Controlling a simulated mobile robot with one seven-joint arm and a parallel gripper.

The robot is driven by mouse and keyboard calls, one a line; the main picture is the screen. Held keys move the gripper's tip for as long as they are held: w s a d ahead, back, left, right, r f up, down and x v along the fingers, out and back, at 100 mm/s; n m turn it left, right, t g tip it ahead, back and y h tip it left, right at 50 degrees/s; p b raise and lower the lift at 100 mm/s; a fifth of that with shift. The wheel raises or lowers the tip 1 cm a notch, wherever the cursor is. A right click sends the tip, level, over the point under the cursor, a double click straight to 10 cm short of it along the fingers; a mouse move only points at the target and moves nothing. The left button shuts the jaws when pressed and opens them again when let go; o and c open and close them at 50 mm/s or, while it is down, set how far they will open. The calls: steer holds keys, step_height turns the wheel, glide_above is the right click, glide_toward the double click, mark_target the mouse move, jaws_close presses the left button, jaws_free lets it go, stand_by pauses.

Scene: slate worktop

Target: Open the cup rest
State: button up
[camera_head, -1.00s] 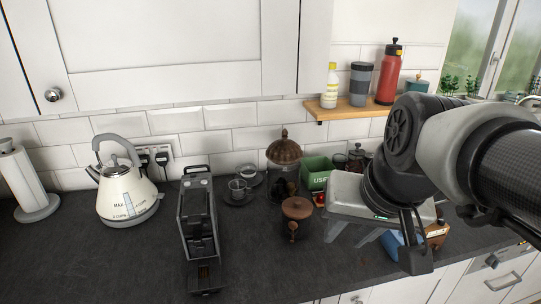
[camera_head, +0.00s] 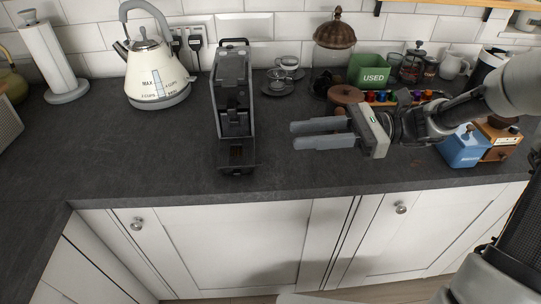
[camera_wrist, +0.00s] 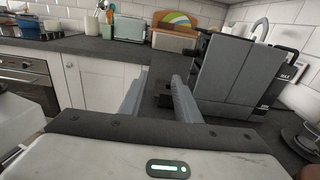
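A tall narrow black and grey coffee machine (camera_head: 232,90) stands upright on the worktop, left of centre in the head view. Its low dark tray (camera_head: 237,155) juts out at the front, near the worktop edge. I cannot tell which part is the cup rest. My gripper (camera_head: 292,134) is to the right of the machine, with its fingers pointing left towards it. The fingers are apart with nothing between them, and a gap separates them from the machine. In the wrist view, the machine's grey side (camera_wrist: 225,78) stands right of the fingers (camera_wrist: 158,88).
A cream kettle (camera_head: 155,75) stands left of the machine. Glass cups on saucers (camera_head: 278,82) stand behind right. A green "USED" box (camera_head: 375,70), a brown-lidded jar (camera_head: 346,95) and a blue grinder (camera_head: 463,150) are farther right. The worktop front left is clear.

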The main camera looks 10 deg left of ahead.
steer(key=shift+y, duration=0.3)
step_height(320, 180, down, 7)
steer(key=shift+w+d+f+b, duration=0.1)
steer(key=shift+w+f+b, duration=0.1)
steer(key=shift+b, duration=1.05)
steer(key=x, duration=0.2)
steer(key=b+x, duration=0.1)
steer(key=x, duration=0.3)
steer(key=shift+s+f, duration=0.1)
steer(key=shift+f, duration=0.15)
steer(key=shift+x, duration=0.8)
steer(key=shift+r, duration=0.1)
jaws_close()
